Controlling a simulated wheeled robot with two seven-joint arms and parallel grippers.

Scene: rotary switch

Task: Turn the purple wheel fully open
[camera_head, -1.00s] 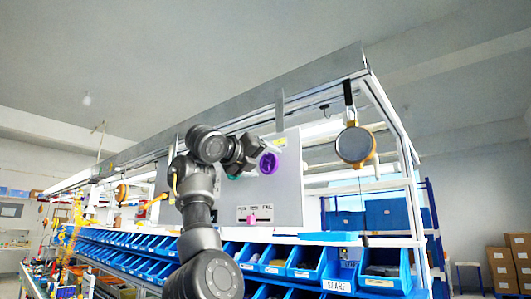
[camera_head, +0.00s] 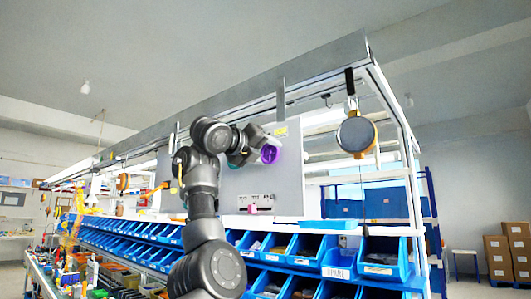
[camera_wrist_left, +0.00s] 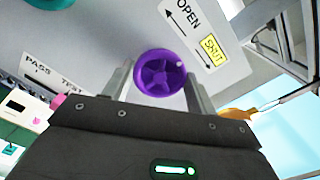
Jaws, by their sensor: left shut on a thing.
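The purple wheel (camera_head: 269,154) is mounted on the grey panel (camera_head: 289,180) in the head view. It also shows in the left wrist view (camera_wrist_left: 160,72), a spoked round wheel between two fingers. My left gripper (camera_wrist_left: 158,86) is shut on the wheel, with one finger at each side of its rim. In the head view my left gripper (camera_head: 258,146) reaches the wheel from the left and hides part of it. A label (camera_wrist_left: 207,35) with "OPEN", "SHUT" and arrows sits beside the wheel. My right gripper is out of view.
A teal wheel (camera_wrist_left: 50,3) is on the same panel, left of the purple one. A pink part (camera_head: 252,208) is low on the panel. Blue bins (camera_head: 308,249) line the shelf below. A round hanging device (camera_head: 356,134) is to the right.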

